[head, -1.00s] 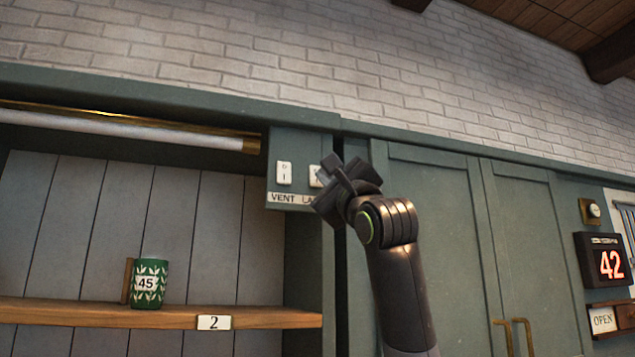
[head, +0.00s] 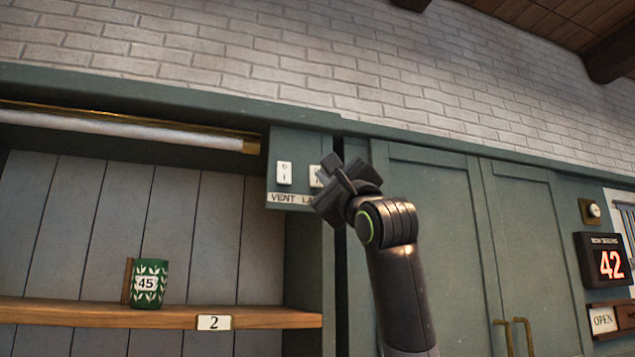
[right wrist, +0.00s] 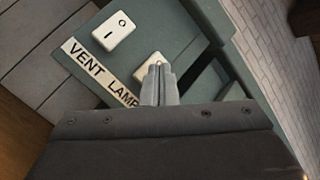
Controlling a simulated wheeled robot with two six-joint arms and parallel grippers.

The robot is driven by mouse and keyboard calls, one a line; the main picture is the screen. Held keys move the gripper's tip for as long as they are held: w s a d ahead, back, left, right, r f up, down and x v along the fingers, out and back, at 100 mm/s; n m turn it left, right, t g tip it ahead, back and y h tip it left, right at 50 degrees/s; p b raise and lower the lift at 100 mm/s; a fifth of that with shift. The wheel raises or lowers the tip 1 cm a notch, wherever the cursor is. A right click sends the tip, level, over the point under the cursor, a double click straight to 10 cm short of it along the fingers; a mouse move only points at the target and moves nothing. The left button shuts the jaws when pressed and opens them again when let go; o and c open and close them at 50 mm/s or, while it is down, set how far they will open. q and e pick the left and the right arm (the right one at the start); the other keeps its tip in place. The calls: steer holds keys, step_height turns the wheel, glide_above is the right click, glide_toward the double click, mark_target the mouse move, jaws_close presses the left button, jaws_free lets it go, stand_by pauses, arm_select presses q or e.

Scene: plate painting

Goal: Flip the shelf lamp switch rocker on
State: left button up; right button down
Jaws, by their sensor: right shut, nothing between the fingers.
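Two white rockers sit on a green switch panel (head: 288,148) beside the shelf opening. The left one, over the word VENT, is the vent rocker (head: 284,173); it also shows in the right wrist view (right wrist: 113,30). The lamp rocker (head: 314,176), over the word LAMP, is partly hidden by my right gripper (head: 331,171). In the right wrist view the shut, empty fingertips (right wrist: 158,70) overlap the lamp rocker (right wrist: 148,68); I cannot tell whether they touch it. The tube lamp (head: 120,127) under the cabinet top looks unlit. My left gripper is not in view.
Closed green cabinet doors (head: 440,220) stand right of the panel. A red 42 display (head: 606,262) hangs at far right.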

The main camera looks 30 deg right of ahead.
steer(key=shift+w+d, duration=0.1)
steer(key=shift+w, duration=0.3)
steer(key=shift+w, duration=0.25)
stand_by(0.8)
steer(key=shift+f, duration=0.1)
steer(key=shift+s+b, duration=0.7)
steer(key=shift+b, duration=0.05)
